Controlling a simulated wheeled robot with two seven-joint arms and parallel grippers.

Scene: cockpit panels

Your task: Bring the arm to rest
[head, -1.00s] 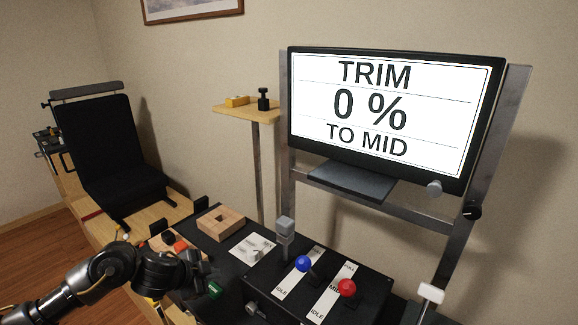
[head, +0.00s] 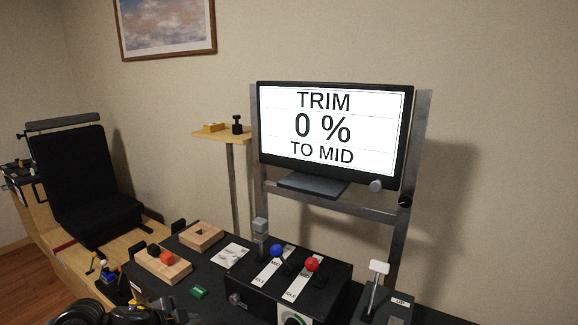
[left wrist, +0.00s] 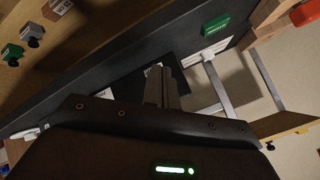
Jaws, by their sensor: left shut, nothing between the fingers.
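My left arm and gripper (head: 135,314) show only in part at the bottom left edge of the head view, low in front of the black console. In the left wrist view the closed fingers (left wrist: 160,75) stick out from the dark gripper body with nothing between them. They seem apart from the console surface. The screen (head: 331,127) reads "TRIM 0 % TO MID". My right gripper is not in view.
The console carries a blue-knobbed lever (head: 277,251), a red-knobbed lever (head: 312,264), a green block (head: 199,292) and wooden blocks (head: 201,236). A white-handled lever (head: 378,268) stands at right. A black seat (head: 87,190) is at left.

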